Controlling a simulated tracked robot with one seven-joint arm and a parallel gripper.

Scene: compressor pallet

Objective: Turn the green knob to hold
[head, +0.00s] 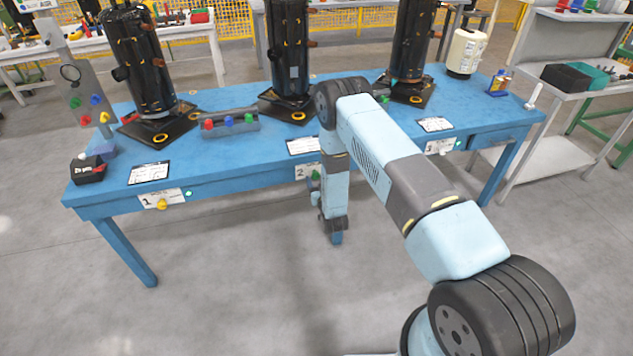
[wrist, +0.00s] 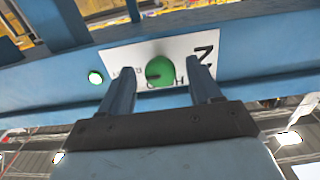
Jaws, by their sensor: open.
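The green knob (wrist: 161,70) sits on a white plate (wrist: 140,50) marked 2, which appears turned over in the wrist view. A dark mark shows on the knob's left side; the small lettering around it is partly hidden and hard to read. My gripper (wrist: 163,76) is open, with one finger on each side of the knob and a visible gap to each. Whether the fingertips reach past the knob's face, I cannot tell. In the head view a bit of green (head: 315,175) shows beside my wrist at the table's front edge, by the plate (head: 303,171).
The blue table (head: 235,160) carries several black cylinders on dark bases. A yellow knob (head: 162,204) is on plate 1 at the left. A grey box with coloured buttons (head: 230,121) stands on top. A small white light (wrist: 95,77) is beside the plate. The floor in front is clear.

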